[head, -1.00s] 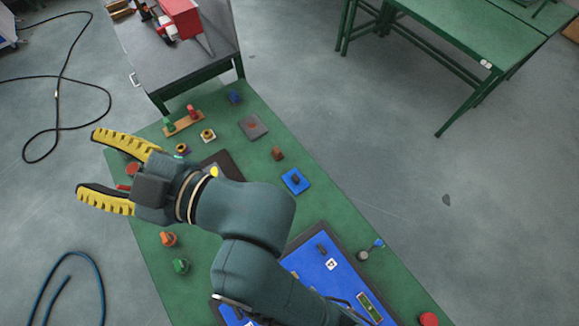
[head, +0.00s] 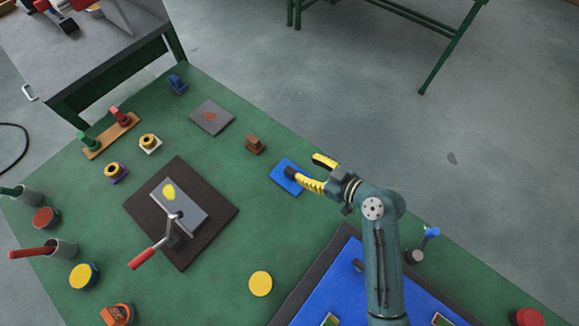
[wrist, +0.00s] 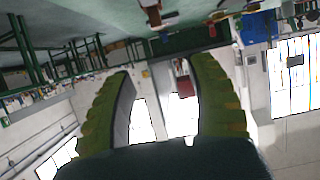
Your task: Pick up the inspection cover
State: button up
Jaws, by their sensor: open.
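A small blue square plate with a dark knob (head: 284,180) lies flat on the green table and looks like the inspection cover, though I cannot be sure. My gripper (head: 314,173) is beside and partly in front of its right side in the head view. I cannot tell its height above the table. Its yellow fingers are spread with nothing between them, and they also show apart in the wrist view (wrist: 160,85). The wrist view looks across the room, tilted, and does not clearly show the plate.
A brown block (head: 255,145) and a grey plate with a rusty patch (head: 211,117) lie nearby. A crank on a dark base (head: 150,205) stands left. A large blue panel (head: 335,285) lies in front, partly behind my arm. A yellow disc (head: 260,284) lies left of the panel.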

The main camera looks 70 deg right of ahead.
jog(key=b, duration=0.2)
send_near(292, 171)
jog(key=x, duration=0.3)
jog(key=shift+w, duration=0.25)
jog(key=shift+w+d+f, duration=0.15)
jog(key=shift+w+f, duration=0.1)
jog(key=shift+f, duration=0.1)
jog(key=b+x, duration=0.1)
jog(key=x, duration=0.6)
jog(key=shift+w, duration=0.1)
jog(key=shift+c, duration=0.4)
grip_shut()
jog(key=shift+r, duration=0.15)
